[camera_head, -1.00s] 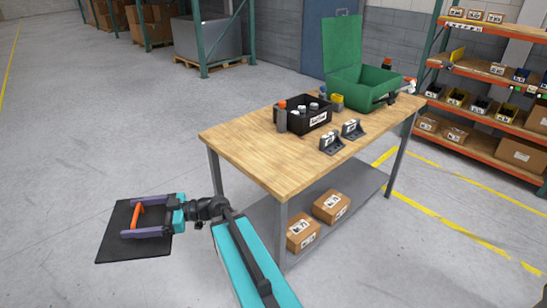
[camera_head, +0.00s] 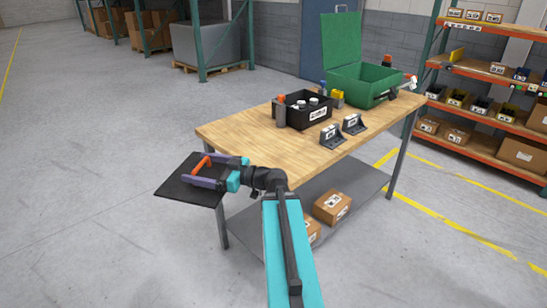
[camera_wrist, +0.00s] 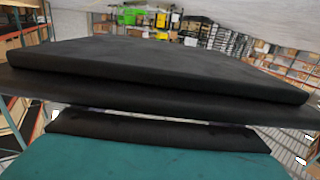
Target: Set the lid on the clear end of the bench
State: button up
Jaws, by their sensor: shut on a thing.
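The lid (camera_head: 183,191) is a flat black square plate with an orange handle (camera_head: 197,168) on top. My gripper (camera_head: 205,174) is shut on the lid's handle, with its purple fingers on either side. The lid hangs beside the near left corner of the bench, off its top. In the wrist view the lid (camera_wrist: 160,68) fills much of the picture. The bench (camera_head: 240,132) has a wooden top, and its left end is bare.
On the bench stand a black bin (camera_head: 305,120) with bottles, two dark brackets (camera_head: 332,136) and an open green case (camera_head: 362,86) at the far end. Cardboard boxes (camera_head: 332,207) lie on the lower shelf. A stocked rack (camera_head: 490,125) stands at right.

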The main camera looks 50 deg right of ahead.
jog(key=s+d+r+m+t+h+b, duration=0.1)
jog(key=s+d+m+h+b, duration=0.2)
jog(key=s+d, duration=0.7)
jog(key=s+d+m+t+h+b, duration=0.1)
jog(key=s+d+m+h+b, duration=0.2)
jog(key=s+d+h+b, duration=0.3)
jog(key=s+d+b, duration=0.1)
jog(key=s+d, duration=0.4)
jog(key=d, duration=0.5)
jog(key=shift+d+r+h, duration=0.3)
jog(key=shift+r, duration=0.05)
jog(key=shift+w+r, duration=0.1)
jog(key=shift+w, duration=0.1)
jog(key=p, duration=0.5)
send_over(284, 156)
jog(key=shift+f, duration=0.85)
jog(key=shift+f, duration=1.75)
